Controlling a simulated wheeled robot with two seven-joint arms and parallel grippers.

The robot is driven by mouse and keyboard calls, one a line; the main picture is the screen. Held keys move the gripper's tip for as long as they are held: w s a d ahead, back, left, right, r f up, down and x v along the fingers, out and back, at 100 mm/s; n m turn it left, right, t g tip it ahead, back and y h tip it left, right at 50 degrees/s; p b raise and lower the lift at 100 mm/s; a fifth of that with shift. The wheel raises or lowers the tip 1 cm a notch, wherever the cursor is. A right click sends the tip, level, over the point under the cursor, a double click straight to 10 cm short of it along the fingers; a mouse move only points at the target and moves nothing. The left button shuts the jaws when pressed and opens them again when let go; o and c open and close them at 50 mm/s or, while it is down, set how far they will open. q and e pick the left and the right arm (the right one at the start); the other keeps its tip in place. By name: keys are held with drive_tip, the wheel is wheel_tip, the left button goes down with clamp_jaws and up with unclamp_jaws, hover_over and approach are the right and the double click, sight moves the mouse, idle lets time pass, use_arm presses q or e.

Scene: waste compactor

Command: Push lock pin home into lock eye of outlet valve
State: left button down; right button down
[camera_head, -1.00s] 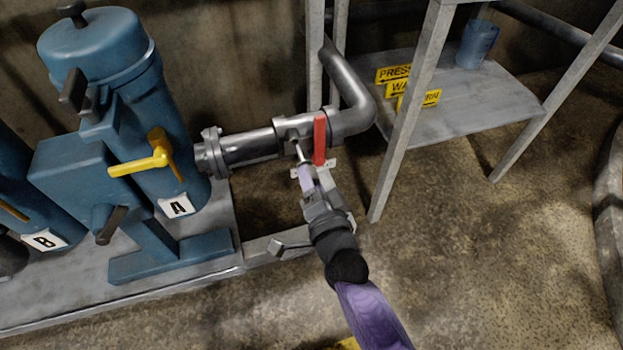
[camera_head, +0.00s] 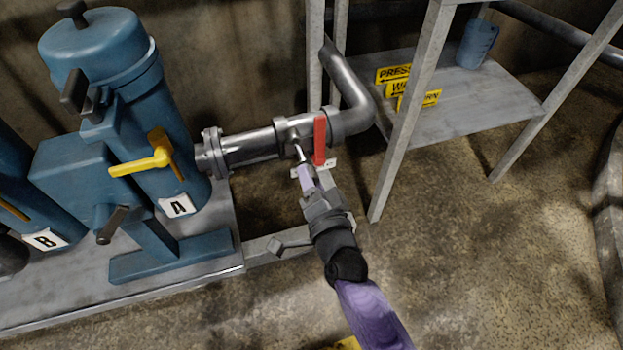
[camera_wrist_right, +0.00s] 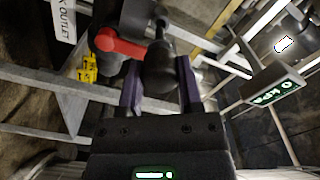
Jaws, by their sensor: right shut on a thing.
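The outlet valve (camera_head: 296,129) sits in the grey pipe, with its red lever (camera_head: 319,141) standing upright in the head view. The red lever (camera_wrist_right: 120,46) also shows in the right wrist view. My right gripper (camera_head: 304,172) is just below the valve, pointing up at it. It is shut on the lock pin (camera_wrist_right: 159,68), whose dark, rounded grip lies between the purple fingers. The pin's thin, bright shank (camera_head: 299,152) reaches up toward the valve. The lock eye cannot be made out, so how deep the pin sits is unclear. My left gripper is out of view.
Blue filter housing A (camera_head: 110,60) with a yellow handle (camera_head: 147,160) stands to the left on a metal skid. A grey rack leg (camera_head: 405,120) rises right of the valve. Yellow signs (camera_head: 418,98) and a blue cup (camera_head: 477,45) are on its shelf.

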sight(304, 161)
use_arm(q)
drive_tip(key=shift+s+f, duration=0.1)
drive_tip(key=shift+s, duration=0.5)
use_arm(e)
drive_tip(key=shift+w+a, duration=0.2)
drive_tip(key=shift+w, duration=0.4)
use_arm(q)
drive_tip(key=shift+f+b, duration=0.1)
drive_tip(key=shift+b, duration=0.25)
use_arm(e)
drive_tip(key=shift+w, duration=0.2)
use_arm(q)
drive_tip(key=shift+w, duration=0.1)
use_arm(e)
drive_tip(key=shift+w+a, duration=0.1)
drive_tip(key=shift+w+a, duration=0.1)
drive_tip(key=shift+w, duration=0.1)
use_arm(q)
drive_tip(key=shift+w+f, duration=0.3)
use_arm(e)
drive_tip(key=shift+w, duration=0.1)
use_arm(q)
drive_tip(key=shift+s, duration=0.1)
use_arm(e)
drive_tip(key=shift+w, duration=0.15)
